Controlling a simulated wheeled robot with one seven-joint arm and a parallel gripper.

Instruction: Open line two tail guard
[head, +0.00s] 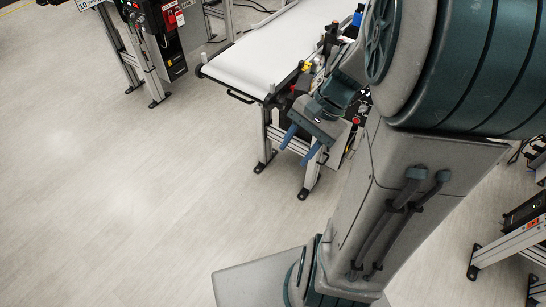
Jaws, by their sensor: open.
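A conveyor with a white belt (275,48) stands at the upper middle, its near end facing the open floor. A dark bar-like handle (240,97) sits low on that end; I cannot tell whether it belongs to the tail guard. No line number is readable on this conveyor. My gripper (296,151) is open, with two blue fingers pointing down and left. It is in front of the conveyor's right near corner, and nothing shows between the fingers. My arm hides the conveyor's right side.
Another machine frame with a black and red control box (170,40) stands at the upper left. A further frame (510,245) with dark feet is at the right edge. The pale floor (110,190) at the left and front is clear.

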